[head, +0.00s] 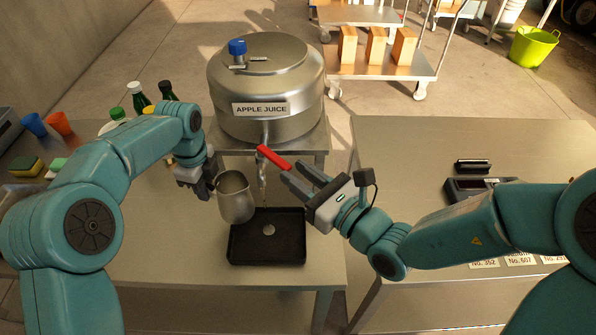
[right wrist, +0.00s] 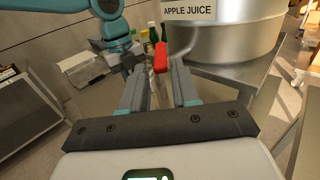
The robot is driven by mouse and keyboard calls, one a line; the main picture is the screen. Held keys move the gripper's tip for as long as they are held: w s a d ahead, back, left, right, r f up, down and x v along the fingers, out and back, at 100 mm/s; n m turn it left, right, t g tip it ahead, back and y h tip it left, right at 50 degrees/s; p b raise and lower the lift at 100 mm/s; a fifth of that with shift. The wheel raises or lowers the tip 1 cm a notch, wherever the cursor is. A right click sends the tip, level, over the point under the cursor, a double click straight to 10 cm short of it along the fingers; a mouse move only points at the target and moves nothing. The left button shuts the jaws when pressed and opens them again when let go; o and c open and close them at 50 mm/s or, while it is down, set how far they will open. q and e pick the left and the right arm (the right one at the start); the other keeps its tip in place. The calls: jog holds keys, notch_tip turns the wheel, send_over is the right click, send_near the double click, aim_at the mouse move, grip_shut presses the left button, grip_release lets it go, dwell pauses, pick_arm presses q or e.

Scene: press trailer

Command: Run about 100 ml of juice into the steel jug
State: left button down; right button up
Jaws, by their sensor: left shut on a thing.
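The steel jug (head: 236,203) is upright above the left part of the black tray (head: 292,252). My left gripper (head: 208,188) is shut on the jug from its left side. The steel tank labelled APPLE JUICE (head: 268,90) stands behind, with a red tap lever (head: 273,158) at its front. Below the lever a narrow shiny spout (head: 263,190) hangs just right of the jug's mouth; I cannot tell whether juice is flowing. My right gripper (head: 305,182) is open just right of the lever. In the right wrist view the lever (right wrist: 160,58) shows between and beyond its fingers.
Green bottles (head: 139,98), cups (head: 33,125) and sponges (head: 27,166) stand at the left. A dark device (head: 478,190) lies on the right table (head: 420,150). A trolley with wooden blocks (head: 376,46) stands behind. The right table's middle is clear.

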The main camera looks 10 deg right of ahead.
jog(key=shift+w+a+r+n+y, duration=0.1)
jog(key=shift+w+r+n+y, duration=0.15)
jog(key=shift+r, duration=0.25)
grip_shut()
jog(key=w+a+r+n+g+y, duration=0.15)
jog(key=r+n+g+y, duration=0.4)
jog(key=n, duration=0.85)
jog(key=a+r+n+g+y, duration=0.2)
jog(key=r+n+g, duration=0.5)
jog(key=n+g, duration=0.5)
jog(key=w+d+f+n+t+h, duration=0.2)
jog(key=w+d+n+h, duration=0.1)
jog(key=d+n+h, duration=0.3)
jog(key=w+d+f+n+t+h, duration=0.1)
jog(key=w+d+f+n+h, duration=0.15)
jog(key=d+n+h, duration=0.35)
jog(key=s+a+f+m+y, duration=0.1)
jog(key=a+f, duration=0.6)
jog(key=a, duration=0.1)
jog(key=shift+s+f, duration=0.15)
jog(key=shift+s, duration=0.2)
